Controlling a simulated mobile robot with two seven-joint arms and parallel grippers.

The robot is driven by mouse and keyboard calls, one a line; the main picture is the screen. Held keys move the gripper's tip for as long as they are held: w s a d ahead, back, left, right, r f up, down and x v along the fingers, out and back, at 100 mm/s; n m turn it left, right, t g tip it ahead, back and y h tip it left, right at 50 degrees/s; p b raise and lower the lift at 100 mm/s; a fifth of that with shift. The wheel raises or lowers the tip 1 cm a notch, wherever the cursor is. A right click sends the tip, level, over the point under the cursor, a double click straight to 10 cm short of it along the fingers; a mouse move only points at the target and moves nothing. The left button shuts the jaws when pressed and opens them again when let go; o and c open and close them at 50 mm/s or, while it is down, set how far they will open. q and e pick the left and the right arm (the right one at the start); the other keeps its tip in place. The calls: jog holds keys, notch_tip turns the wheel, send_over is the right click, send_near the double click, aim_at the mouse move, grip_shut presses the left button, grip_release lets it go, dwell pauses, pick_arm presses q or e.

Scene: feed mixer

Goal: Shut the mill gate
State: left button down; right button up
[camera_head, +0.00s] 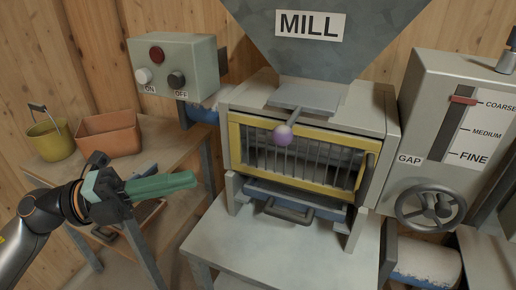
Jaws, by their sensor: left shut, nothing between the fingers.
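The mill (390,115) stands in the middle under a grey hopper (310,50) labelled MILL. At the hopper's throat a flat grey gate plate (305,98) sticks out toward me, with a short rod ending in a purple ball knob (283,135). Below it is a yellow-framed barred guard (234,142), which sits across the mill's front. My left gripper (194,180), with green fingers, is shut and empty. It is to the left of and lower than the knob, apart from it, in front of the wooden bench. My right gripper is not in view.
A grey switch box (200,65) with ON and OFF knobs is at upper left. A GAP panel (430,100) with a handwheel (430,207) stands right. A bucket (48,140) and an orange bin (110,133) rest on the bench (165,150). A drawer handle (290,213) juts out below the guard.

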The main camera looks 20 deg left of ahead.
aim_at(277, 142)
pick_arm(q)
jog(key=w+p+x, duration=0.1)
jog(key=p+x, duration=0.1)
jog(key=x, duration=0.4)
jog(key=w+a+p+x, duration=0.1)
jog(key=p+x, duration=0.1)
jog(key=x, duration=0.4)
jog(key=shift+w+r, duration=0.25)
jog(key=shift+w, duration=0.25)
jog(key=shift+w+r, duration=0.1)
jog(key=shift+w, duration=0.25)
jog(key=w+p, duration=0.1)
jog(key=w, duration=0.6)
jog(key=shift+w, duration=0.35)
